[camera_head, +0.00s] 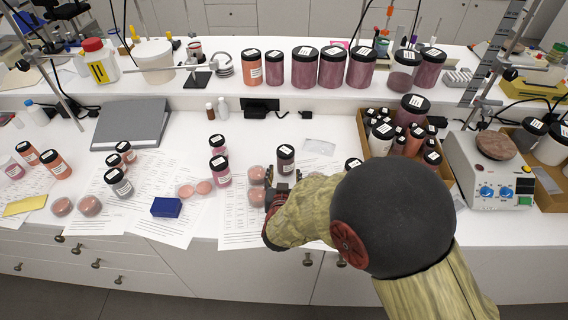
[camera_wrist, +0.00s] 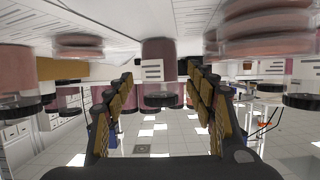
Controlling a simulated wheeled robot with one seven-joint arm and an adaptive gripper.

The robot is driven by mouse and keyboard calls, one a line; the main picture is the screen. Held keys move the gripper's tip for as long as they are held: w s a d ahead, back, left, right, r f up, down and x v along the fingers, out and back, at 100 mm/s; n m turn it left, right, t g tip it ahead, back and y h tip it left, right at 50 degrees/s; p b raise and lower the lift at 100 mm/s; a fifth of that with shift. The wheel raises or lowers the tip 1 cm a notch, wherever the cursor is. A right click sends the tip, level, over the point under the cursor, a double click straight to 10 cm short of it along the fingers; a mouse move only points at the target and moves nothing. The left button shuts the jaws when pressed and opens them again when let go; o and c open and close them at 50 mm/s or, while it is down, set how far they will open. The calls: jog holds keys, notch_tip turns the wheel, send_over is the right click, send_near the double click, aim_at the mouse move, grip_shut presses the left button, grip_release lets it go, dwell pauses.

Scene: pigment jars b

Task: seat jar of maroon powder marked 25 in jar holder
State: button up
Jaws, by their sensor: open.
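My gripper (camera_head: 282,181) is open, low over the paper sheets at the front of the bench, partly hidden by my arm. A dark-lidded jar (camera_head: 285,159) with a white label stands upright just beyond it. The wrist view is upside down; in it a reddish jar (camera_wrist: 158,50) with a label and dark lid shows between the spread fingers of my gripper (camera_wrist: 158,82), apparently beyond the tips. I cannot read a 25 on any label. I cannot pick out the jar holder for certain; a tan box (camera_head: 443,172) at right holds many jars.
Powder dishes (camera_head: 256,174) lie close left of my gripper. Two stacked-looking jars (camera_head: 218,165) stand farther left, with a blue block (camera_head: 166,207). A raised shelf behind carries large jars (camera_head: 304,68). A hotplate device (camera_head: 492,170) stands at right. Bare bench shows behind the papers.

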aim_at(285, 167)
jog(key=x, duration=0.2)
jog(key=shift+w+f+b, duration=0.15)
jog(key=shift+w+b, duration=0.1)
jog(key=shift+b, duration=0.15)
jog(key=b+x, duration=0.1)
jog(key=x, duration=0.4)
jog(key=shift+w+b, duration=0.15)
jog(key=shift+b, duration=0.25)
jog(key=c, duration=0.3)
jog(key=c, duration=0.8)
jog(key=shift+o, duration=0.2)
